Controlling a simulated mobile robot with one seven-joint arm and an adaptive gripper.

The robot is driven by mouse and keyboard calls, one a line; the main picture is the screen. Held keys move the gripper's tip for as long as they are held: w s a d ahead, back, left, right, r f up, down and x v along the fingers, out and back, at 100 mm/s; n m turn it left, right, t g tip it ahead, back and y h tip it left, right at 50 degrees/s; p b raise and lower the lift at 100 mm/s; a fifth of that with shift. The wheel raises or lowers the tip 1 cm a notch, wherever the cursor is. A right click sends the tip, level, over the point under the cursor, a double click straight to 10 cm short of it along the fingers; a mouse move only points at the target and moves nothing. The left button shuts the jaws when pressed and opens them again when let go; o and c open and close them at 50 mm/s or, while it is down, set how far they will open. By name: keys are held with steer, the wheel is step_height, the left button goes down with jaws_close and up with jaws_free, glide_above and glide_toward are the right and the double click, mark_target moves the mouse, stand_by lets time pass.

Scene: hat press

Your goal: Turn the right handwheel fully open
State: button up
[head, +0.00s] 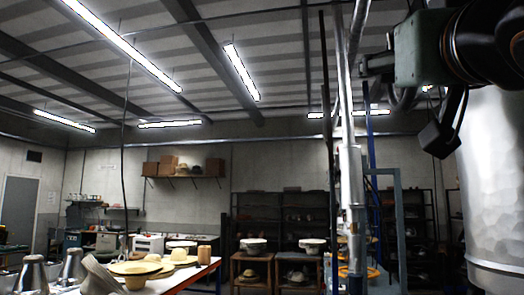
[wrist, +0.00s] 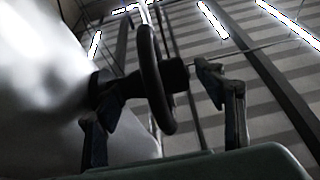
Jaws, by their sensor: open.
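A black handwheel (wrist: 150,70) stands near the middle of the wrist view, seen nearly edge-on, with a dark hub (wrist: 176,75) to its right. My gripper (wrist: 160,88) is open, with one dark finger on each side of the wheel. The right finger is apart from the rim; I cannot tell whether the left one touches any part of the wheel. Nothing is clamped. In the head view my gripper (head: 377,78) is at the upper right, beside its green body. The wheel cannot be made out clearly there.
A large shiny metal cylinder (head: 492,190) stands at the right, close to my arm. Vertical pipes (head: 350,190) rise just left of my gripper. A table with straw hats (head: 135,267) is at lower left. Shelves (head: 305,222) line the back wall.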

steer(key=shift+w+d+r, duration=0.2)
steer(key=shift+w+r, duration=0.05)
steer(key=shift+w, duration=0.35)
steer(key=c, duration=1.2)
steer(key=shift+r+g+p, duration=0.15)
steer(key=shift+g+p, duration=0.15)
steer(key=shift+p, duration=0.55)
